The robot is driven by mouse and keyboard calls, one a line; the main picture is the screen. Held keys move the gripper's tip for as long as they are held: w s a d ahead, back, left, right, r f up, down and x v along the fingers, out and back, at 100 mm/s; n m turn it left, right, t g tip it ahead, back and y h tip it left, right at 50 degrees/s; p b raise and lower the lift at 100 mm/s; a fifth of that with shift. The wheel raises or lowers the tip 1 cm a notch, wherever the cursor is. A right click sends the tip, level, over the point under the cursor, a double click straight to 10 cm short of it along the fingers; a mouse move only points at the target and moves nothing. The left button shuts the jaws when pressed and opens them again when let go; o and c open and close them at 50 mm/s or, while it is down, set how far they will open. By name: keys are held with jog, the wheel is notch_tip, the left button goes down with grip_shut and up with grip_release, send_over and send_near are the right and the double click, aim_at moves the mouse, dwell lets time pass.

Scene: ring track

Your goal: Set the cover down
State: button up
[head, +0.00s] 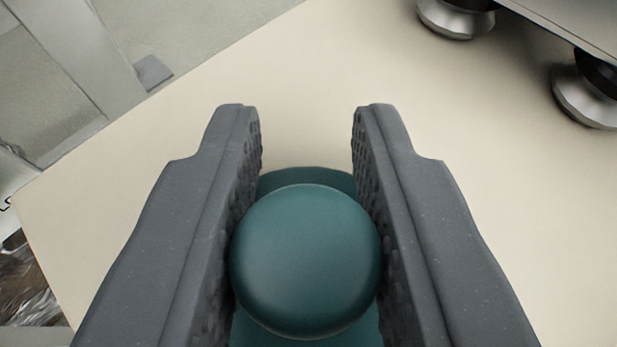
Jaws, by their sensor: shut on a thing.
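My gripper (306,140) is shut on the cover (306,262). The part of the cover that shows best is a round, dark teal knob held between the two grey textured fingers. More teal surface shows behind and below the knob, partly hidden by the knob and the fingers. The cover is over a pale cream surface (330,60). I cannot tell whether its underside touches that surface.
Metal round feet (457,18) and (588,90) under a grey metal body stand at the upper right. The cream surface ends in an edge along the left. Beyond it lie a grey floor and a crumpled, shiny item (28,285). The cream area ahead of the fingers is clear.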

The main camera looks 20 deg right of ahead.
jog(key=o, duration=1)
jog(key=shift+f, duration=0.1)
jog(key=p+v, duration=0.2)
jog(key=v, duration=1)
jog(key=shift+a, duration=0.1)
